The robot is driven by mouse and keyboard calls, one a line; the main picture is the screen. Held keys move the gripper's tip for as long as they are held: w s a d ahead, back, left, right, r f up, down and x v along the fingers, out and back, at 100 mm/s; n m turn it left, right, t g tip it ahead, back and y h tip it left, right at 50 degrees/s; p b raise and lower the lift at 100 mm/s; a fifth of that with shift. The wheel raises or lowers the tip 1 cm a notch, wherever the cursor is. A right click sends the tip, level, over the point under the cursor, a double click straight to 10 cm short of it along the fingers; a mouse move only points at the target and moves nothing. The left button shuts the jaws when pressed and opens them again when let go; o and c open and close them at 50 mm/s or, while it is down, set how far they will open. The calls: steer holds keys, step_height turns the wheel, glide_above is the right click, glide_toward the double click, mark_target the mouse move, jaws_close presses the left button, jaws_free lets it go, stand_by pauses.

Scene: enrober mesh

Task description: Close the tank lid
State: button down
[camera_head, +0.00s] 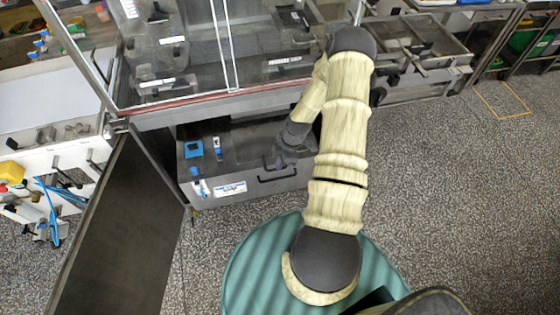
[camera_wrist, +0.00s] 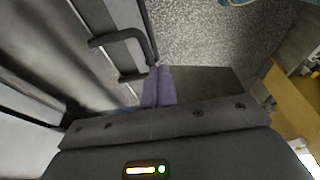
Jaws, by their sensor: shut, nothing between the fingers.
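The grey metal tank (camera_head: 240,165) sits low under the glass-sided machine in the head view. Its dark top surface, seemingly the lid (camera_head: 238,143), looks roughly level; I cannot tell whether it is fully closed. A black bar handle (camera_head: 277,178) is at the tank's front right. My gripper (camera_head: 281,165) is just above this handle, and my forearm hides the tank's right end. In the wrist view, the purple-grey fingers (camera_wrist: 158,80) are together with nothing between them. A black handle (camera_wrist: 122,37) lies close beside the fingertips; I cannot tell if they touch.
A dark open door panel (camera_head: 120,235) stands out at the left of the tank. The glass-sided machine (camera_head: 220,50) overhangs the tank. A white cabinet with blue hoses (camera_head: 45,195) is at far left. Speckled floor (camera_head: 450,200) is clear to the right.

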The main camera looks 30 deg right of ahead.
steer(key=s+b+v, duration=0.2)
steer(key=v, duration=0.9)
steer(key=shift+a, duration=0.4)
steer(key=shift+w, duration=0.1)
steer(key=s+a+r+m+t+h, duration=0.1)
steer(key=s+a+r+m, duration=0.3)
steer(key=a+r+m, duration=0.3)
steer(key=s+a+r+m+h, duration=0.2)
steer(key=s+a+r+m, duration=0.2)
steer(key=r, duration=0.9)
steer(key=a+m, duration=0.3)
steer(key=a, duration=0.1)
steer(key=shift+a+m+t, duration=0.35)
steer(key=shift+m+t, duration=0.05)
